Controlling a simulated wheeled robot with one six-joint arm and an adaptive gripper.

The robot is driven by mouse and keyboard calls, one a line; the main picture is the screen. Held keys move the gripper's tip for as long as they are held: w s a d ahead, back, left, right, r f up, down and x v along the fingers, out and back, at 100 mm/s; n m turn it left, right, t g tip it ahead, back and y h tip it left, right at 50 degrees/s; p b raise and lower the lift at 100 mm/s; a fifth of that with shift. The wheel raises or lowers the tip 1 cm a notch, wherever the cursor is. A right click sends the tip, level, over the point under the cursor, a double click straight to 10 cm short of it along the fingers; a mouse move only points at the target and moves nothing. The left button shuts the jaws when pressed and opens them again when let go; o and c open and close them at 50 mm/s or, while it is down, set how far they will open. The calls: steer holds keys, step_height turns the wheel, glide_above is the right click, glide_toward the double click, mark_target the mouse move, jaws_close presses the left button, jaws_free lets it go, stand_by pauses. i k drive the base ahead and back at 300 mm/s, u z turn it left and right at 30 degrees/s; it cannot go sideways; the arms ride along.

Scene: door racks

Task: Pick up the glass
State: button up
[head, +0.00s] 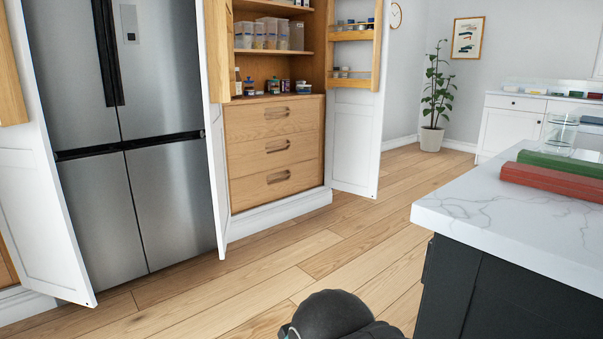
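A clear glass (560,134) stands upright on the white marble-topped island (470,210) at the right. It is behind a green book or box (562,163), which may hide part of its base. My gripper is not in view. A dark rounded part at the bottom middle looks like a link of my arm, well to the left of the glass and apart from it.
A red book (552,181) lies in front of the green one on the island. A steel fridge (140,150) and an open pantry cupboard (275,140) with spread doors stand at the left. A potted plant (432,135) is at the back. The wooden floor (290,260) between is clear.

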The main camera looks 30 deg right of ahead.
mark_target(560, 129)
steer(key=i, duration=2.3)
steer(key=z, duration=4.25)
